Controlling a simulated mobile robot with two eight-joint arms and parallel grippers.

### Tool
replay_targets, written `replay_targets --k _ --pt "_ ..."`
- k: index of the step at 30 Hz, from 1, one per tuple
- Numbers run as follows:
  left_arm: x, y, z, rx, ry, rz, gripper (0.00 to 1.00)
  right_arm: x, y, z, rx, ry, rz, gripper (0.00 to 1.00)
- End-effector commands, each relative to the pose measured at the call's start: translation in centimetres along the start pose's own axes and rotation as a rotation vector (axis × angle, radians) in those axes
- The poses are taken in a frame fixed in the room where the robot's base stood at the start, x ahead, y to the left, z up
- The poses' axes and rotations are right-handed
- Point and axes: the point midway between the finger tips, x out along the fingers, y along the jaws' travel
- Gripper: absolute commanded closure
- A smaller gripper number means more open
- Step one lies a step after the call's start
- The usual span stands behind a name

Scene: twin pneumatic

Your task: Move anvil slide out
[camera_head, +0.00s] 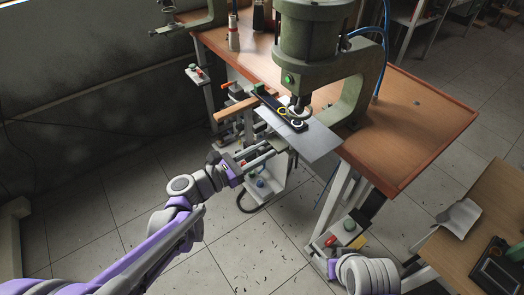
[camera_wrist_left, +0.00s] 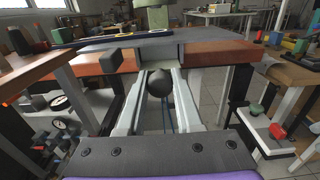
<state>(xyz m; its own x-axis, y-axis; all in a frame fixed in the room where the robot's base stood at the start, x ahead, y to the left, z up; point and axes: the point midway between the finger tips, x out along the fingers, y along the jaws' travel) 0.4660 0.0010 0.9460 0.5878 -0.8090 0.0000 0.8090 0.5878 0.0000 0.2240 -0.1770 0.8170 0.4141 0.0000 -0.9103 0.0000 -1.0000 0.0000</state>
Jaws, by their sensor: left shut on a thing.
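The green press (camera_head: 310,40) stands on the orange-brown bench. Under its ram lies a flat grey plate (camera_head: 312,141), seemingly the anvil slide, which juts past the bench's front edge. A dark bar (camera_head: 268,100) with a yellow-ringed spot lies on it. The plate also shows in the left wrist view (camera_wrist_left: 165,42). My left gripper (camera_head: 270,152) is in front of and below the plate. In the left wrist view its fingers (camera_wrist_left: 158,88) are shut on a round black knob (camera_wrist_left: 160,82). Whether the knob joins the plate is hidden.
A grey bracket with a green button (camera_head: 349,225) hangs low at right. A second table (camera_head: 490,215) stands at the right. The floor at left is clear. Part of my right arm (camera_head: 367,274) shows at bottom.

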Motion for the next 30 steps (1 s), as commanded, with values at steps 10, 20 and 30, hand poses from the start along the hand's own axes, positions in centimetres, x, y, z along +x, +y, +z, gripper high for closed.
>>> replay_targets --k 10,20,30 --pt "-7.5 0.3 0.0 0.001 0.002 0.009 1.00 0.0 0.0 0.0 0.000 0.000 0.000 0.50" --pt "-12.6 0.1 0.0 0.001 0.000 0.003 1.00 0.0 0.0 0.0 0.000 0.000 0.000 0.50" --pt "-12.6 0.0 0.0 0.000 0.000 0.000 0.60 0.0 0.0 0.0 0.000 0.000 0.000 0.50"
